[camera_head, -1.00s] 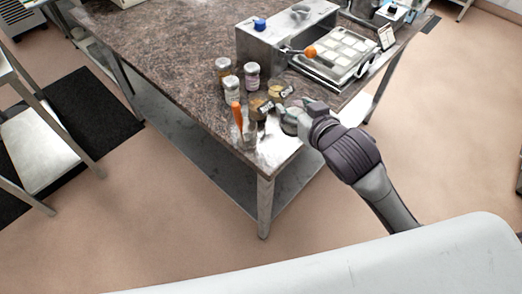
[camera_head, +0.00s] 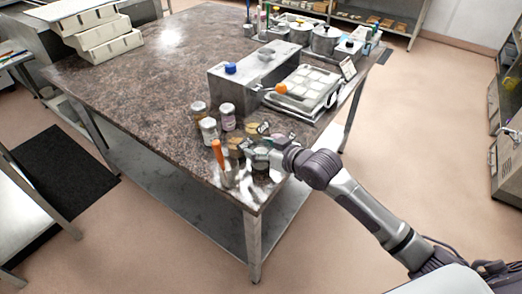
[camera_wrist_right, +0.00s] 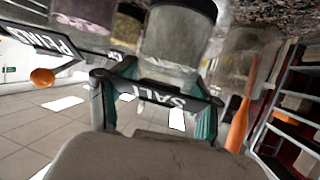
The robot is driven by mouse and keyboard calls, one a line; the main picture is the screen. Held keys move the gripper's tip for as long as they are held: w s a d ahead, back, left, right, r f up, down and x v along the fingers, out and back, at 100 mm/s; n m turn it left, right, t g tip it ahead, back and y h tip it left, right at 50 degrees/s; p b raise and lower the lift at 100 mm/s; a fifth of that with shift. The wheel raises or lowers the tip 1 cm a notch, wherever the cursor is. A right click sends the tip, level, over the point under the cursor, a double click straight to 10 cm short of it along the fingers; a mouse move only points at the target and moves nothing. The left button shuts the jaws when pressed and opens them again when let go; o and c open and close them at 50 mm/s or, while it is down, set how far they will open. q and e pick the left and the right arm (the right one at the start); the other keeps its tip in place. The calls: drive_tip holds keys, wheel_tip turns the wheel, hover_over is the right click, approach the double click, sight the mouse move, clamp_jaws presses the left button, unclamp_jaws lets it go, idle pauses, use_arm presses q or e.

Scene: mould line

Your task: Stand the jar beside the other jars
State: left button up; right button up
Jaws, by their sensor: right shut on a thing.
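My right gripper (camera_head: 262,150) is at the near corner of the stone-topped table, shut on a jar (camera_head: 261,163) that it partly hides. In the right wrist view a pale, see-through jar (camera_wrist_right: 176,42) with a dark end shows just beyond my teal-padded fingers (camera_wrist_right: 155,110). A card reading SALT (camera_wrist_right: 165,93) crosses in front of it. The other jars stand in a group left of the gripper: a brown one (camera_head: 199,112), a white-lidded one (camera_head: 208,130) and a pinkish one (camera_head: 227,118). I cannot tell whether the held jar touches the table. My left gripper is not in view.
An orange-handled tool (camera_head: 218,154) stands in a clear holder (camera_head: 229,175) close left of my gripper. Small label cards and yellowish containers (camera_head: 236,146) crowd the spot. A grey metal box (camera_head: 250,78) and a mould tray (camera_head: 305,88) stand behind.

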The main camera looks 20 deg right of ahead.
drive_tip(key=shift+f, duration=0.65)
drive_tip(key=o, duration=1.3)
drive_tip(key=shift+f, duration=0.15)
drive_tip(key=shift+c, duration=0.2)
drive_tip(key=shift+r, duration=0.2)
drive_tip(key=shift+s+d, duration=0.15)
drive_tip(key=shift+s, duration=0.15)
drive_tip(key=b+v, duration=0.1)
drive_tip(key=v, duration=1)
drive_tip(key=shift+s+d+r, duration=0.1)
drive_tip(key=shift+s, duration=0.05)
